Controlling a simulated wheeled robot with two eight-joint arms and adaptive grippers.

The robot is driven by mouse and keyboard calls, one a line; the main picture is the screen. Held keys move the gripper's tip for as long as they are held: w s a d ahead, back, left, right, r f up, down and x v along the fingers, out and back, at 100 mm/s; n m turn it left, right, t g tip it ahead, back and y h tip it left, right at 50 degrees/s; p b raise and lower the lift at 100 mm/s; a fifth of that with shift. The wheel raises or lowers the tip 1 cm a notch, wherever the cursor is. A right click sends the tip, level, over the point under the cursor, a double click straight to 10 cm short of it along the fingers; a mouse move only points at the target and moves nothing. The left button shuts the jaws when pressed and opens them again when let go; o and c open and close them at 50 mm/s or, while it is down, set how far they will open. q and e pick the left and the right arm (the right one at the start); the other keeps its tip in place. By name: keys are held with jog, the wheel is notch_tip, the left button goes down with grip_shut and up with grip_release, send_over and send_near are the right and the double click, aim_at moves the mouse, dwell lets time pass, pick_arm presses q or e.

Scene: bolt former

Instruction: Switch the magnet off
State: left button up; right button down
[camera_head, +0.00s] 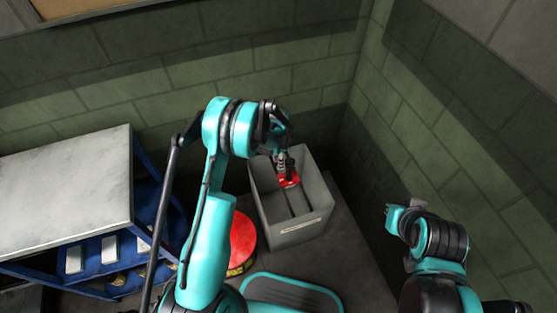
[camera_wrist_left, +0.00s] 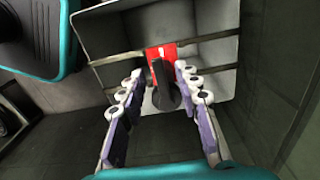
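The magnet is a small red block with a dark handle (camera_head: 288,179) inside the upper part of a grey bin (camera_head: 292,229). In the left wrist view the red block (camera_wrist_left: 168,51) shows at the bin's bar, with the dark handle pointing toward me. My left gripper (camera_head: 286,160) is above the bin at the magnet. In the left wrist view its two fingers (camera_wrist_left: 158,72) are spread, one on each side of the handle, with gaps visible. Whether a fingertip touches the magnet I cannot tell.
A blue rack with a pale top (camera_head: 65,190) stands at the left and holds small bins. A round red container (camera_head: 243,240) stands beside the grey bin, partly behind my left arm. Brick walls close off the back and right. Some bare floor lies right of the bin.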

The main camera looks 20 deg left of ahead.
pick_arm(q)
notch_tip(320, 180, up, 12)
dwell(0.5)
dwell(0.4)
jog(key=s+r+n+t, duration=0.3)
jog(key=s+r+n, duration=0.2)
jog(key=s+r, duration=0.8)
jog(key=s+r+n+t, duration=0.4)
jog(key=s+n, duration=0.2)
jog(key=s, duration=0.7)
jog(key=shift+s, duration=0.15)
